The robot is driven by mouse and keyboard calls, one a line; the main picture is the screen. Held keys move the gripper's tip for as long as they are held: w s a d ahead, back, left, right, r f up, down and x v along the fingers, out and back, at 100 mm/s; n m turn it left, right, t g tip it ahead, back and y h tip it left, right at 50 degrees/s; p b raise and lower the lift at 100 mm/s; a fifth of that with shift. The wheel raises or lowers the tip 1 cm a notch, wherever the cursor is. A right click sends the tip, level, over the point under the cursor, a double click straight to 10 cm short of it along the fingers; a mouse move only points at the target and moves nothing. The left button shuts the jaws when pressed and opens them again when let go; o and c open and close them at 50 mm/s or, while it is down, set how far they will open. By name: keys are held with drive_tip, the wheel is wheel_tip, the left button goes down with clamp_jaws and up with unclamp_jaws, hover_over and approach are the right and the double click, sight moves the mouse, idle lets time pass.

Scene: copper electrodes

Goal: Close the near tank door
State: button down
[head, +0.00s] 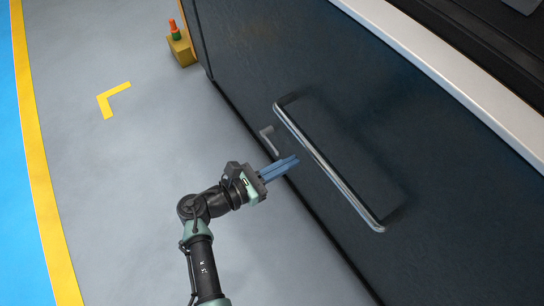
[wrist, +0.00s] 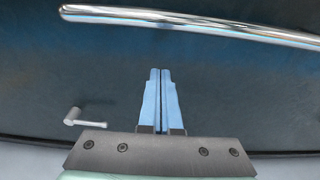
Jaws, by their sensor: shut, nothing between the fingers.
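A dark panel (head: 300,62), which looks like the tank door, fills the right of the head view and most of the wrist view. It carries a long chrome bar handle (head: 327,168), also across the top of the wrist view (wrist: 190,20). A small grey lever (head: 267,138) sits low on the panel, at lower left in the wrist view (wrist: 84,119). My gripper (head: 295,159) has its blue fingers (wrist: 160,72) together and empty. They point at the panel between the lever and the bar, apart from both. I cannot tell whether the fingertips touch the panel or whether the door stands ajar.
A pale ledge (head: 450,75) runs along the panel's top edge. A yellow block (head: 182,50) with an orange and green piece on it stands on the floor near the panel's far corner. The grey floor (head: 110,200) left of my arm is clear, with yellow markings.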

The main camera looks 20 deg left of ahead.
drive_tip(key=shift+w+d+r+b, duration=0.1)
drive_tip(key=shift+w+d+r, duration=0.1)
drive_tip(key=shift+w+r, duration=0.3)
drive_tip(key=shift+w+d+r+b, duration=0.15)
drive_tip(key=shift+d+r, duration=0.1)
drive_tip(key=shift+r, duration=0.4)
drive_tip(key=shift+w+d+r+b, duration=0.1)
drive_tip(key=shift+w+d+r, duration=0.1)
drive_tip(key=shift+w+r, duration=0.3)
drive_tip(key=shift+s+r, duration=0.1)
drive_tip(key=shift+s, duration=0.05)
drive_tip(key=shift+r, duration=0.1)
wheel_tip(320, 180, up, 45)
drive_tip(key=p, duration=4.8)
wheel_tip(320, 180, down, 6)
drive_tip(key=w+r+b, duration=0.1)
drive_tip(key=b, duration=0.3)
drive_tip(key=v, duration=1)
drive_tip(key=shift+r, duration=0.2)
drive_tip(key=shift+s+d, duration=0.1)
drive_tip(key=shift+s, duration=0.1)
